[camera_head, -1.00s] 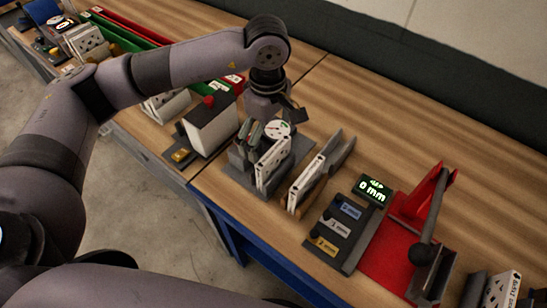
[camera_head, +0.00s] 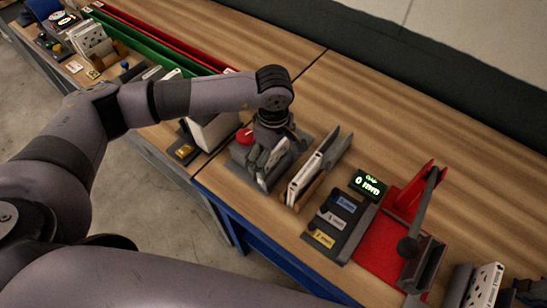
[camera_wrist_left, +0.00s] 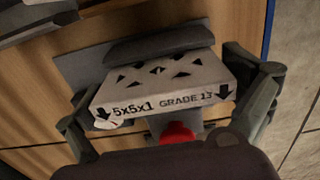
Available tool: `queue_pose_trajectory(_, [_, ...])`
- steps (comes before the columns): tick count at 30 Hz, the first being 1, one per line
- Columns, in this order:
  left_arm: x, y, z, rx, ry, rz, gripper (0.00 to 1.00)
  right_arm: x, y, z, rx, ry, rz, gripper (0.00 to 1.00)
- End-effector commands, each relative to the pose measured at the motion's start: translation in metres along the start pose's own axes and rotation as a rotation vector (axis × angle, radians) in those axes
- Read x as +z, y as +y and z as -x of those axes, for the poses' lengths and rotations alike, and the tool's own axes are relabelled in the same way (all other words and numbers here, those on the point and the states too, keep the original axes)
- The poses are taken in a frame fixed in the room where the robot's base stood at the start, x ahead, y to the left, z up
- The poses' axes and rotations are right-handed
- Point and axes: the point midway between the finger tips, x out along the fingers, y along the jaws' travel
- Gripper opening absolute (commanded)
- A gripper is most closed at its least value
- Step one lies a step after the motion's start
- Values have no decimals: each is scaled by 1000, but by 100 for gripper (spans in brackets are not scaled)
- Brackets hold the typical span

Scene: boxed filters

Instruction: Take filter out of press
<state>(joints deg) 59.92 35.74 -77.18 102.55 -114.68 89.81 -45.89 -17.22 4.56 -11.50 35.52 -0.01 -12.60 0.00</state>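The filter is a white block with dark triangular marks on its face and "5x5x1 GRADE 13" on its edge. In the left wrist view the filter (camera_wrist_left: 160,90) sits against a grey press (camera_wrist_left: 75,65), with a dark grey bar across its far side. My left gripper (camera_wrist_left: 172,115) has its fingers spread, one on each side of the filter; I cannot tell if they touch it. In the head view my left gripper (camera_head: 268,158) is low over the grey press (camera_head: 238,152) and hides most of the filter. My right gripper is out of view.
A grey stand with white filters (camera_head: 305,177) is just right of the press. Further right are a labelled block panel (camera_head: 333,222), a small display (camera_head: 368,185) and a red lever device (camera_head: 385,240). A white-sided box (camera_head: 213,132) stands left. The table behind is clear.

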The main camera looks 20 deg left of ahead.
Motion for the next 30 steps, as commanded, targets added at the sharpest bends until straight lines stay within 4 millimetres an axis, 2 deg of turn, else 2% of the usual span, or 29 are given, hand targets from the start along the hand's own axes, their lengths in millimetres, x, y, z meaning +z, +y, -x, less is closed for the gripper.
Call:
queue_pose_trajectory(2, [0, 0, 0, 0, 0, 0, 92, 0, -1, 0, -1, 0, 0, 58])
queue_pose_trajectory(13, [0, 0, 1, 0, 0, 0, 67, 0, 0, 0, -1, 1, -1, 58])
queue_pose_trajectory(20, [0, 0, 2, 0, 0, 0, 67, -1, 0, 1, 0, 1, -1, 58])
queue_pose_trajectory(23, [0, 0, 11, 1, 0, 0, 67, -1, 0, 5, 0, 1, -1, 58])
queue_pose_trajectory(30, [-1, 1, 60, 3, 1, 1, 67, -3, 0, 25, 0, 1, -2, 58])
